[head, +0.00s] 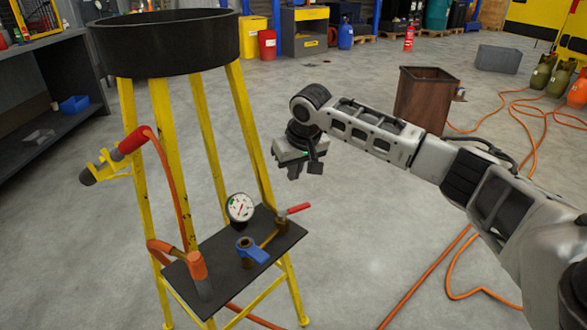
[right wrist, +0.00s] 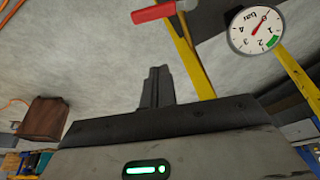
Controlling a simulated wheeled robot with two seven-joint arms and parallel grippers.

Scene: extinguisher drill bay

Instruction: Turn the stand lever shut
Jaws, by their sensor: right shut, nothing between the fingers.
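A yellow stand (head: 160,130) carries a dark plate (head: 225,285) low between its legs. A red-handled lever (head: 294,210) sticks out to the right from brass pipework on the plate. A blue lever-like part (head: 252,252) sits on a brass fitting nearer the front. A round dial gauge (head: 240,208) stands behind it. My right gripper (head: 305,172) is above and apart from the red lever, shut and empty. In the right wrist view the closed fingers (right wrist: 157,88) show below the red lever (right wrist: 158,11), with the gauge (right wrist: 257,30) at upper right. My left gripper is out of view.
A black ring tub (head: 170,45) tops the stand. A rusty brown bin (head: 420,100) stands behind my right arm. Orange hoses (head: 430,270) cross the floor at right. A workbench (head: 40,100) stands at left.

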